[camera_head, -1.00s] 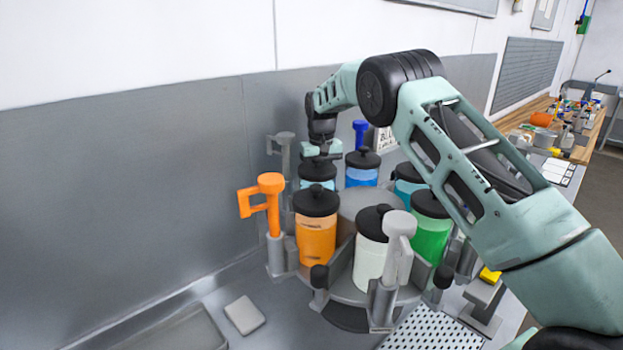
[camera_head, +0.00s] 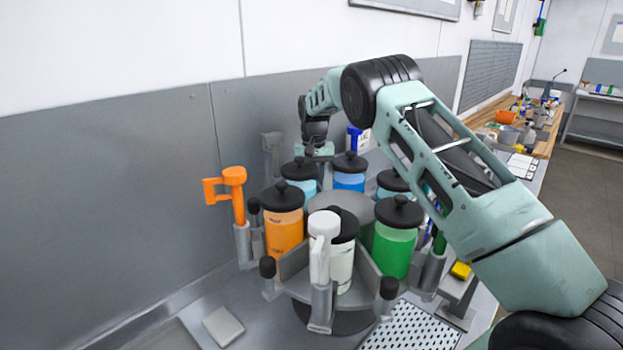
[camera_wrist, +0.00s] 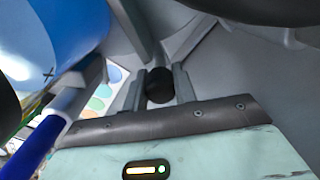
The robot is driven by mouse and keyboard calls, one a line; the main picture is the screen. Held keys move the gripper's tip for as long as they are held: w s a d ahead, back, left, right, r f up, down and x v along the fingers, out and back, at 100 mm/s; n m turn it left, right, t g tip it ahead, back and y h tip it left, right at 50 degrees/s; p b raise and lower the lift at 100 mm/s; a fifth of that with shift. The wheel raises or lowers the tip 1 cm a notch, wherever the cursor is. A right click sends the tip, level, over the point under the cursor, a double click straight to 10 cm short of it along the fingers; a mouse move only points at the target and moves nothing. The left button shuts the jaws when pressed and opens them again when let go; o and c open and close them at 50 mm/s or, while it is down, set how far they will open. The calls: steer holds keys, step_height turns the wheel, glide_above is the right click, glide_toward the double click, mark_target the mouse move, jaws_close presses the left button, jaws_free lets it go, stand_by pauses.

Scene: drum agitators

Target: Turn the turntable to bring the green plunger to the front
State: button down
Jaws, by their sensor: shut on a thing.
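The turntable (camera_head: 337,205) carries several black-lidded jars and upright plungers. The green plunger (camera_head: 439,243) shows only in part at the right, mostly hidden behind my arm. The green jar (camera_head: 394,252) stands at the front right. The white plunger (camera_head: 322,240) is at the front, before the white jar (camera_head: 341,265). The orange plunger (camera_head: 235,190) is at the left and the blue one (camera_head: 354,138) at the back. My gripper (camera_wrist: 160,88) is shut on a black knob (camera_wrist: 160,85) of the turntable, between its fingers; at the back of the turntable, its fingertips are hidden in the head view.
A grey wall (camera_head: 110,200) runs close behind and left of the turntable. A small grey block (camera_head: 222,326) lies at the front left.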

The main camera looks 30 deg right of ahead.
steer(key=shift+r, duration=0.1)
steer(key=c, duration=1.1)
jaws_free()
step_height(320, 180, up, 17)
steer(key=shift+r+b, duration=0.15)
steer(key=shift+b, duration=0.7)
